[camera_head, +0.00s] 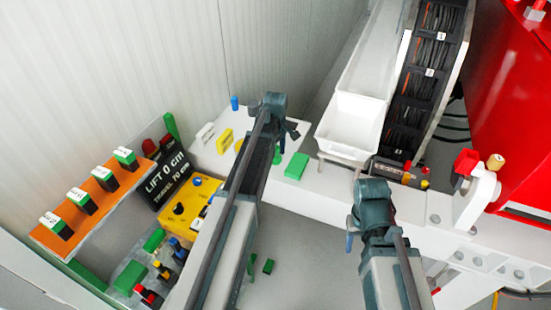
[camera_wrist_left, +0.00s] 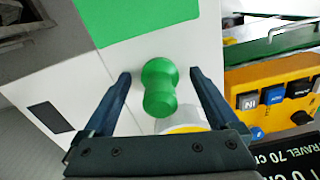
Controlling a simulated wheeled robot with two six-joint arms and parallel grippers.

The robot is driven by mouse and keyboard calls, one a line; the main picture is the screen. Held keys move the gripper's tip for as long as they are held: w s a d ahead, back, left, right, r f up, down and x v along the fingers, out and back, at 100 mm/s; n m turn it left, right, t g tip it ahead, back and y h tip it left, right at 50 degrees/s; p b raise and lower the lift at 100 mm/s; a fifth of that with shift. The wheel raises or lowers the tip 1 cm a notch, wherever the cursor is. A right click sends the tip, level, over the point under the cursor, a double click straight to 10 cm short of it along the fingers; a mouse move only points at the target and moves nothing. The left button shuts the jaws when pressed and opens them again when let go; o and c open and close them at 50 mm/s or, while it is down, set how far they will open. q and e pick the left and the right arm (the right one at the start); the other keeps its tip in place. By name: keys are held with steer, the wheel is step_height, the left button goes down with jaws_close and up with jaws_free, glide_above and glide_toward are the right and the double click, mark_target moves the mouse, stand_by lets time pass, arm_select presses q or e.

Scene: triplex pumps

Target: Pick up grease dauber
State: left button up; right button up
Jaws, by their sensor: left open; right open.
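A green, spool-shaped handle (camera_wrist_left: 160,88), which looks like the grease dauber, stands between the fingers of my left gripper (camera_wrist_left: 160,95) in the left wrist view. The fingers are open, one on each side, with gaps to the handle. In the head view my left gripper (camera_head: 284,132) is over the white bench, and a small green piece (camera_head: 277,155) shows just below it. A pale container with yellow (camera_wrist_left: 185,128) is partly hidden by the gripper's palm. My right gripper (camera_head: 352,228) is open and empty near the bench's front edge; its fingers are mostly hidden.
A yellow control box (camera_head: 188,205) and a black lift display (camera_head: 165,180) stand left of my left arm. White bins (camera_head: 352,125) stand at the back right, with red machinery beyond.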

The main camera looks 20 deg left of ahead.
mark_target(276, 146)
arm_select(q)
steer(key=c, duration=1.4)
steer(key=shift+c, duration=0.2)
steer(key=shift+r, duration=0.1)
step_height(276, 146, up, 3)
steer(key=p, duration=0.3)
steer(key=shift+r+p, duration=0.35)
steer(key=shift+p, duration=0.05)
steer(key=s+d, duration=0.3)
steer(key=s, duration=0.4)
steer(key=s+d+r+p, duration=0.1)
steer(key=s+d, duration=0.2)
steer(key=s, duration=0.4)
steer(key=shift+s, duration=0.4)
